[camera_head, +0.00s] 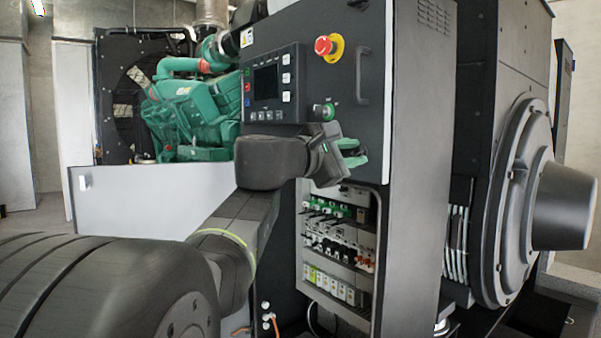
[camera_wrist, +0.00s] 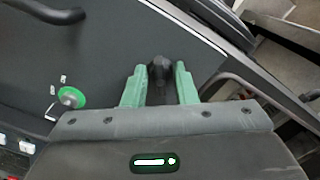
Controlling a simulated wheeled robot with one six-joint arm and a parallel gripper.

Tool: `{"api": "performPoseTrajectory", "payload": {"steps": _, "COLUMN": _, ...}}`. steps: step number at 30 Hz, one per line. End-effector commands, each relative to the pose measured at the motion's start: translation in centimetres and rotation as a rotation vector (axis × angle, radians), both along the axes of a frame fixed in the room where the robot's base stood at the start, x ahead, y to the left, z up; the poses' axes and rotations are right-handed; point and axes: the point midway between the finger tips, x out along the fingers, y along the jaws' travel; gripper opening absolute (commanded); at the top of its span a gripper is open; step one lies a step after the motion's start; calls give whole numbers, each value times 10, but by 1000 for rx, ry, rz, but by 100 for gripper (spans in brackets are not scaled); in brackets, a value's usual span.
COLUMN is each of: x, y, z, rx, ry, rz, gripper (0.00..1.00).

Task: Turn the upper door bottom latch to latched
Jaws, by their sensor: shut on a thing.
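The upper door (camera_head: 372,40) is the dark cabinet panel with the display and emergency stop, and its face also fills the left of the wrist view (camera_wrist: 95,60). The bottom latch (camera_wrist: 160,70) is a small dark knob low on this door. My gripper (camera_head: 357,153) is at the door's lower right corner. In the wrist view its two green fingers (camera_wrist: 159,78) stand on either side of the latch and are shut on it. In the head view the fingers and wrist hide the latch. I cannot tell which way the latch is turned.
A green-ringed switch (camera_wrist: 70,97) and a dark door handle (camera_head: 362,73) are close by on the door. The red emergency stop (camera_head: 325,46) sits higher up. Below the door, an open bay (camera_head: 338,245) shows breakers and terminals. A round generator housing (camera_head: 520,200) stands at right.

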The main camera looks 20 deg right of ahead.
Motion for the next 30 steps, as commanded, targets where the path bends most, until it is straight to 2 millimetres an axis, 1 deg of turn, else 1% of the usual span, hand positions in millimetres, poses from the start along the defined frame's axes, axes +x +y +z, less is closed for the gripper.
{"api": "performPoseTrajectory", "payload": {"steps": 1, "x": 0, "y": 0, "z": -6, "rx": 10, "ry": -44, "rz": 0, "gripper": 3}}
{"api": "performPoseTrajectory", "payload": {"steps": 9, "x": 0, "y": 0, "z": -6, "rx": 78, "ry": -281, "rz": 0, "gripper": 2}}
{"api": "performPoseTrajectory", "payload": {"steps": 15, "x": -1, "y": 0, "z": -5, "rx": 119, "ry": -427, "rz": 0, "gripper": 2}}
{"api": "performPoseTrajectory", "payload": {"steps": 21, "x": -1, "y": 0, "z": -4, "rx": 149, "ry": -528, "rz": 0, "gripper": 2}}
{"api": "performPoseTrajectory", "payload": {"steps": 30, "x": -1, "y": 0, "z": -3, "rx": 170, "ry": -596, "rz": -1, "gripper": 2}}
